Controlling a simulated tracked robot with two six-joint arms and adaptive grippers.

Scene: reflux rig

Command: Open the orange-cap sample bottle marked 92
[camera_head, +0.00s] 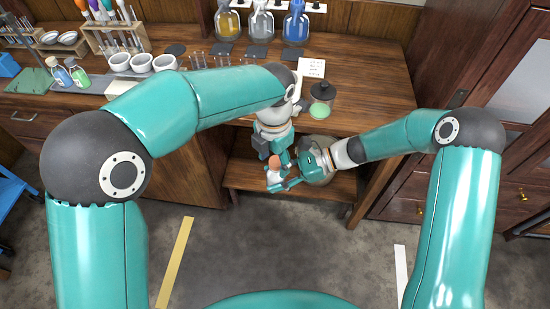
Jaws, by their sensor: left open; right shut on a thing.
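A small whitish bottle (275,177) with an orange-brown cap (274,162) is held in front of the table's front edge. Its number cannot be read at this size. My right gripper (281,183) comes in from the right and is shut on the bottle's body. The bottle looks roughly upright, cap up. My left gripper (276,157) points down from above, open, with its fingers close around or beside the cap. I cannot tell whether they touch it. The gripper parts hide some of the bottle.
A dark-topped jar with green contents (321,100) and a white note (311,68) are on the wooden table (370,75). Flasks (261,24), several white bowls (140,62), a tube rack (112,35) and two small bottles (70,74) stand farther back.

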